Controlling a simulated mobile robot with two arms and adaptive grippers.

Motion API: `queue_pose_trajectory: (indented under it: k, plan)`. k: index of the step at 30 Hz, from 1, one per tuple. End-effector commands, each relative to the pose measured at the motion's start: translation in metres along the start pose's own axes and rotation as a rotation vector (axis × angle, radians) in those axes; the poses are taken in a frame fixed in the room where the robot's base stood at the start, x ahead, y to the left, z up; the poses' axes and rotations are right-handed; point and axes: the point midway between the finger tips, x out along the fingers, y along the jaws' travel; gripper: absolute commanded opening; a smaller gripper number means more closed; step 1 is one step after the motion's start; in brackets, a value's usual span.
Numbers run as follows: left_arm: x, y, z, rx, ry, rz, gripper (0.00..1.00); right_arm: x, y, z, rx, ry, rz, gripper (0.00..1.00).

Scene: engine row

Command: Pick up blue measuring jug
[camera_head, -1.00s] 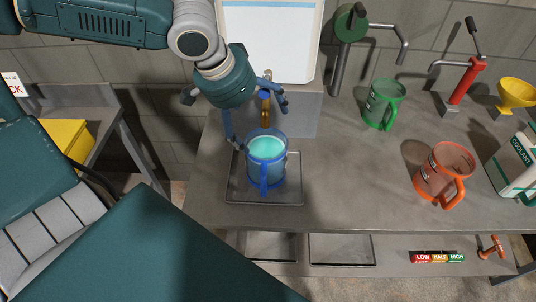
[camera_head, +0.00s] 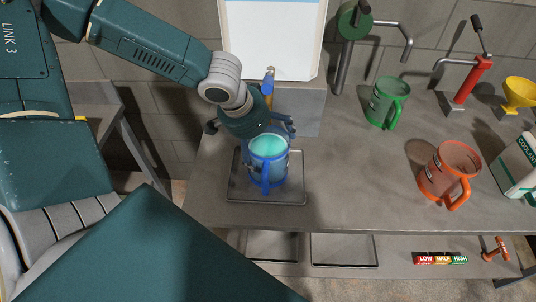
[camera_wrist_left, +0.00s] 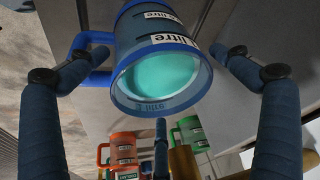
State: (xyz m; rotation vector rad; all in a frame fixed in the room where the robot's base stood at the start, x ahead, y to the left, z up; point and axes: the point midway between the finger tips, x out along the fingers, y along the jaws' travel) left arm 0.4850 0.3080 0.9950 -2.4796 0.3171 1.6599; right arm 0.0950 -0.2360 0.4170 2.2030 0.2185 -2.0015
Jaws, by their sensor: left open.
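The blue measuring jug (camera_head: 267,172) stands upright on a flat grey tray (camera_head: 236,195) near the bench's left end. It holds turquoise liquid, and its handle faces the front of the bench. My left gripper (camera_head: 267,143) is just behind and above it, fingers open toward the jug's sides. In the left wrist view the jug (camera_wrist_left: 155,40) lies between the two spread fingers (camera_wrist_left: 158,57), with its handle at the left finger. I see no firm grip on it. My right gripper is not in view.
A green jug (camera_head: 386,103) and an orange jug (camera_head: 446,172) stand to the right. Farther right are a red lever tool (camera_head: 472,82), a yellow funnel (camera_head: 518,93) and a coolant carton (camera_head: 518,163). A grey block with a white board (camera_head: 270,40) stands behind. The bench front-centre is clear.

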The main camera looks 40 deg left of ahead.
Motion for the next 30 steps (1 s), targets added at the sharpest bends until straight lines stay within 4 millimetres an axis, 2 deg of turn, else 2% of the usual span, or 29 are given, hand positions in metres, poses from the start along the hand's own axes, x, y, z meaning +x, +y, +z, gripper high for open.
queue_pose_trajectory:
  k: [7, 17, 30]
  plan:
    - [0.0012, -0.0001, -0.0002, 0.000, 0.000, 0.000, 1.00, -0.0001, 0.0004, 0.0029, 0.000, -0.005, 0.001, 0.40]
    - [0.0018, -0.0002, 0.0017, -0.002, -0.004, 0.000, 0.34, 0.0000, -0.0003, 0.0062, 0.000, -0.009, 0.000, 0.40]
    - [-0.0009, 0.0000, 0.0018, -0.002, -0.002, 0.000, 0.33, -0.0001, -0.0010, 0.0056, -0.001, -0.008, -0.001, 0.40]
